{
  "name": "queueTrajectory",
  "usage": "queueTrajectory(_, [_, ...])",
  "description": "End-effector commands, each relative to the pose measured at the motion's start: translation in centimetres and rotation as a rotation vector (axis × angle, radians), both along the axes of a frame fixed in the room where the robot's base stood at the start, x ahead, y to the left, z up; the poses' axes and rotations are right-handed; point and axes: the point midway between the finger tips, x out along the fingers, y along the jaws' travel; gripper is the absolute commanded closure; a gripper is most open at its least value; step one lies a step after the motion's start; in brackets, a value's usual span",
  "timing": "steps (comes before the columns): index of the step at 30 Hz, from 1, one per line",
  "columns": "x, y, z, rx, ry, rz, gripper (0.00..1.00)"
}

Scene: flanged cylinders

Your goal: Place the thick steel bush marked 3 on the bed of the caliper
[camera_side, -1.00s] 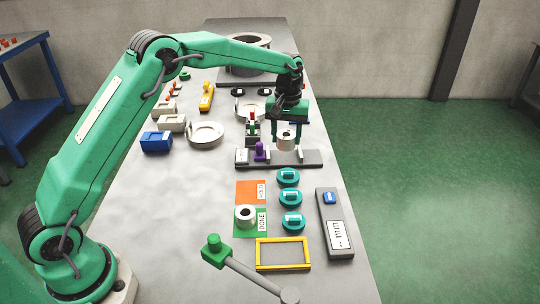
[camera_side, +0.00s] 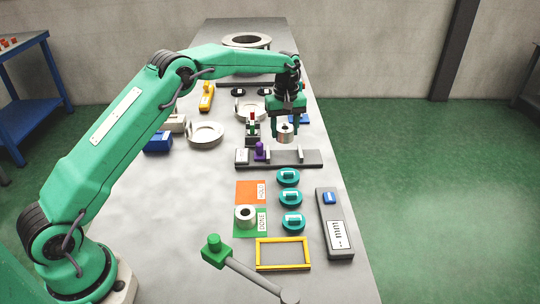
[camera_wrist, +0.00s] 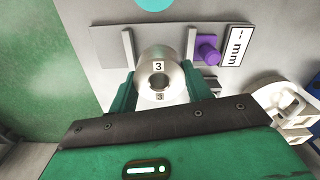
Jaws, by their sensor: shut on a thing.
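My gripper (camera_side: 287,130) is shut on the steel bush (camera_side: 286,133), a thick ring with a central hole. In the wrist view the bush (camera_wrist: 160,62) faces me and shows a 3, with the green fingers on either side. The caliper (camera_side: 278,160) is a dark grey bar with two upright jaws and a purple slider (camera_side: 260,150). The bush is held above and behind the caliper in the side view, apart from it. In the wrist view the caliper bed (camera_wrist: 107,43) lies beyond the bush, partly hidden by it.
A second bush (camera_side: 245,214) stands on the green DONE card (camera_side: 251,231), below an orange card (camera_side: 246,190). Several teal weights (camera_side: 290,198) stand in front of the caliper, beside a grey display box (camera_side: 334,215). A yellow frame (camera_side: 283,241) lies nearer. Dishes and blocks stand left of the gripper.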

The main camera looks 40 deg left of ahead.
Motion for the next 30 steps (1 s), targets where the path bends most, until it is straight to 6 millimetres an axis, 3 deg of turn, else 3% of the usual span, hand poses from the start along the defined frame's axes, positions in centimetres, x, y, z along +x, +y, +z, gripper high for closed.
queueTrajectory(8, [0.0,0.0,-0.7,0.0,-0.001,-0.001,0.83])
queueTrajectory(30, [0.0,0.0,-5.3,-0.001,-0.001,-0.001,0.83])
